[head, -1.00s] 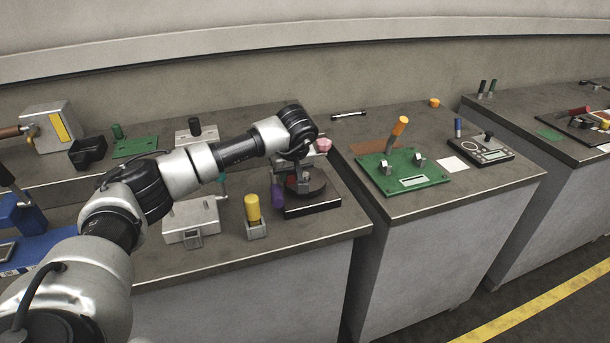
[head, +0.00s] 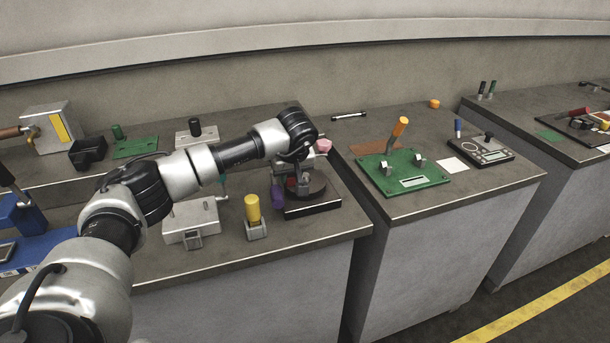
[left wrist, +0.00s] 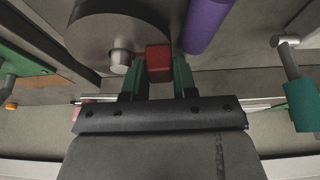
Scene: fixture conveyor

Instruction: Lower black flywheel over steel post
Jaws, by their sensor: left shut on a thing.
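The black flywheel (head: 316,186) is a dark round disc over a black base (head: 318,208) at the right front of the left bench. It also shows large in the left wrist view (left wrist: 92,34). My left gripper (head: 297,183) points down at its left side. Its green fingers (left wrist: 157,68) are shut on a red block (left wrist: 158,56) beside the disc. A steel cylinder (left wrist: 120,60), apparently the post, shows against the disc near the red block. I cannot tell whether the disc is around it or fully seated. My right gripper is not in view.
A purple cylinder (head: 277,196) stands close left of the flywheel; it also shows in the left wrist view (left wrist: 205,22). A yellow-topped peg (head: 253,208) and a grey box (head: 190,222) stand farther left. A green board (head: 425,173) lies on the bench to the right, across a gap.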

